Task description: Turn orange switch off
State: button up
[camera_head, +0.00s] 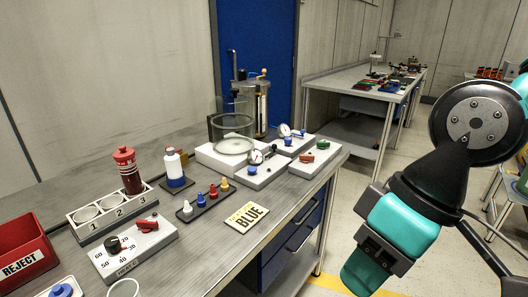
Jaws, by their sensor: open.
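A red-orange switch (307,158) sits on the white box (306,169) at the right end of the near workbench, beside a green switch (322,145). Its handle is small here, and I cannot tell its on or off position. My gripper (372,262) hangs at the lower right, beyond the bench's right edge, well apart from the switches. It is open, with nothing visible in it; its fingertips are hard to make out.
A second table (345,84) stands behind. The front bench strip is partly clear.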

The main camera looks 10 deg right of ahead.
aim_at(305, 158)
jog(key=u, duration=0.15)
jog(key=i, duration=1.2)
jog(key=z, duration=0.4)
